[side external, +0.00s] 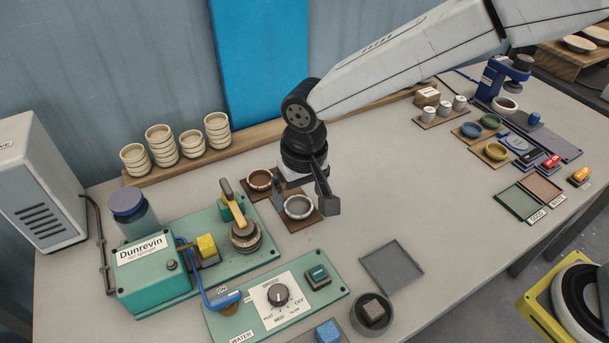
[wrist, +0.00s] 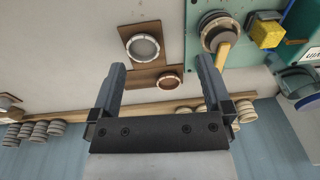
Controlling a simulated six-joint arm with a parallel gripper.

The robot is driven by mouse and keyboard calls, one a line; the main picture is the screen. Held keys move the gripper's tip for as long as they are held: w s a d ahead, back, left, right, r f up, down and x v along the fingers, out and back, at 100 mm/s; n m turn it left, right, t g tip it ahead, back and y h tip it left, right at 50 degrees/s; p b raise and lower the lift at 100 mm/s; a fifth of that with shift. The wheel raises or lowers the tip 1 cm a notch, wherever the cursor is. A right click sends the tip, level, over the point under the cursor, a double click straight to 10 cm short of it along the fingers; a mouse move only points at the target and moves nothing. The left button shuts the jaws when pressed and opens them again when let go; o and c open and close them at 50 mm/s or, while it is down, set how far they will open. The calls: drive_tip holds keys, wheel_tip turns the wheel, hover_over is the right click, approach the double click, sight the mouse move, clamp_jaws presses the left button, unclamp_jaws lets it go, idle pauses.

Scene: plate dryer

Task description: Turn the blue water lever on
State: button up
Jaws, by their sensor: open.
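My gripper (side external: 323,196) is open and empty. It hangs above the small bowls at the middle of the bench, to the right of and behind the lever, well apart from it. In the wrist view my two fingers (wrist: 163,80) are spread wide with nothing between them. The lever does not show in the wrist view.
The green Dunrevin machine (side external: 155,262) with a yellow-handled press (side external: 238,205) stands between the back wall and the lever. A speed knob (side external: 278,295) and a green switch (side external: 317,276) sit right of the lever. Bowls on brown mats (side external: 299,207) lie under my gripper.

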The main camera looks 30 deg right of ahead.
drive_tip(key=s+a+f, duration=0.1)
drive_tip(key=s+a, duration=0.2)
drive_tip(key=a, duration=0.8)
hover_over(224, 297)
drive_tip(key=shift+f+g+h, duration=0.3)
drive_tip(key=shift+f+g, duration=0.1)
drive_tip(key=shift+f, duration=0.05)
drive_tip(key=shift+f, duration=0.15)
drive_tip(key=shift+f, duration=3.75)
drive_tip(key=c, duration=1)
drive_tip(key=shift+c, duration=0.2)
